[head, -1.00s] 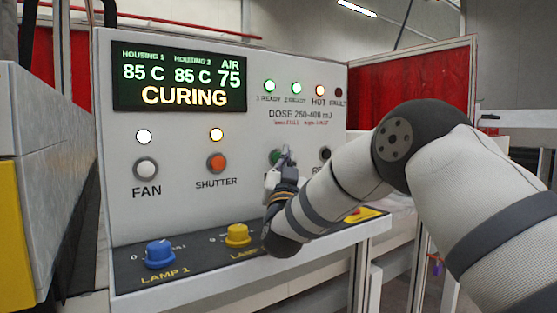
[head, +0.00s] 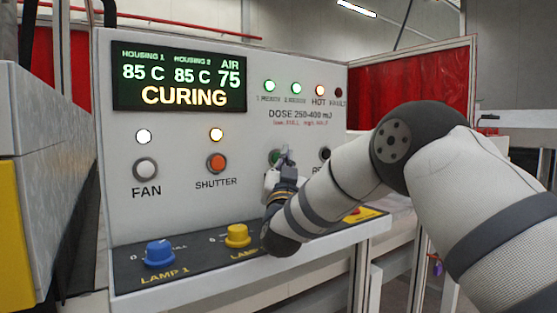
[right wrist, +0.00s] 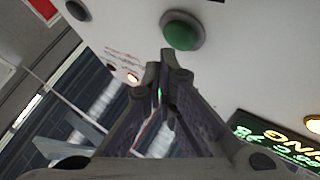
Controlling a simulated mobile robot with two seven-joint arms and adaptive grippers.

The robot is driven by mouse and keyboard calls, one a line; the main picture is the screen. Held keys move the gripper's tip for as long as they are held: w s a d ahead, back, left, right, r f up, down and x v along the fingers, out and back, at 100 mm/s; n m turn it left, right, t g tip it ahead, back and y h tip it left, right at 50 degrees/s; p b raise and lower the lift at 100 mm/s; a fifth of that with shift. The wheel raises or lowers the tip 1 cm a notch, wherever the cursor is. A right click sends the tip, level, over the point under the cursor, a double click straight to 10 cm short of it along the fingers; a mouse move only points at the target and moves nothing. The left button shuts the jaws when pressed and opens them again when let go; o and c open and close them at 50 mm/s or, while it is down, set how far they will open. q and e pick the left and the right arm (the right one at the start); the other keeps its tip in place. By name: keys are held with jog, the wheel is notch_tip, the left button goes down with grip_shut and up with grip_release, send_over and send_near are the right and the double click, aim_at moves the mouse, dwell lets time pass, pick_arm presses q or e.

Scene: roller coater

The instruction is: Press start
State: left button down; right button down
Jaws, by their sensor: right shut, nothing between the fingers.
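The green start button (head: 276,157) is on the white control panel, partly hidden behind my right gripper (head: 285,156) in the head view. Its label is hidden by my arm. In the right wrist view the green button (right wrist: 183,31) shows whole, just beyond the fingertips of my right gripper (right wrist: 170,62). The right gripper is shut and empty, its tips close to the panel. I cannot tell for sure whether the tips touch the button. My left gripper is not in view.
The display (head: 180,83) reads CURING. A white FAN button (head: 146,169), an orange SHUTTER button (head: 216,163) and a dark button (head: 325,154) flank the green one. Blue (head: 159,253) and yellow (head: 237,235) lamp knobs sit on the ledge below. A red curtain (head: 412,90) hangs behind.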

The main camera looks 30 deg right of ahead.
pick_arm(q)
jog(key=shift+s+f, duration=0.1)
pick_arm(e)
jog(key=shift+w+f, duration=0.1)
jog(key=shift+w, duration=0.2)
